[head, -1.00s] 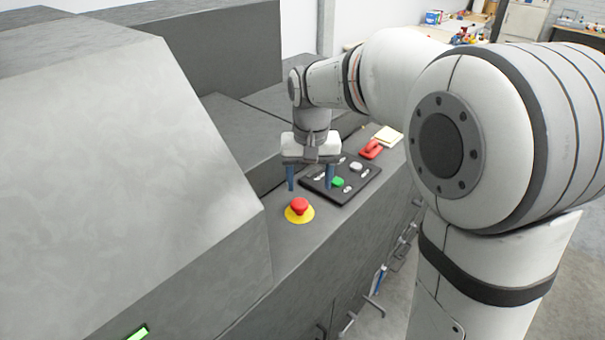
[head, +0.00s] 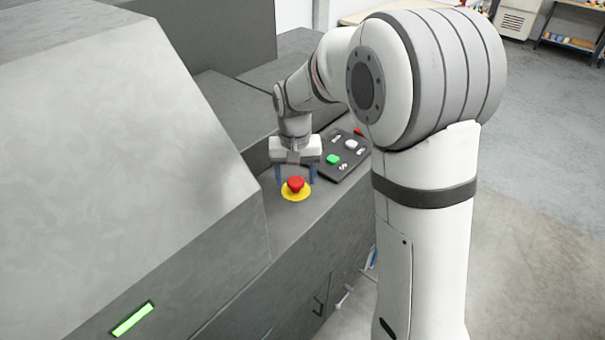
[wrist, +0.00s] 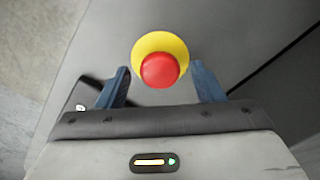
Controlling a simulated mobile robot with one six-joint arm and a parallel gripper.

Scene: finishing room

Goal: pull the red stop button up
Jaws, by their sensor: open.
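The red stop button (head: 295,184) is a red mushroom head on a yellow round base (head: 296,194), set on the grey machine ledge. My gripper (head: 296,178) is open and points down just behind the button in the head view. Its blue fingers are spread wide and empty. In the wrist view the red button (wrist: 160,70) lies between and slightly beyond the tips of the open gripper (wrist: 162,80). The fingers do not touch it. I cannot tell how high the fingertips are above the ledge.
A black control panel (head: 347,165) with a green button (head: 333,159) and a white button (head: 351,145) lies behind and right of my gripper. A large grey machine housing (head: 110,150) rises on the left. The grey ledge (head: 290,232) in front of the button is clear.

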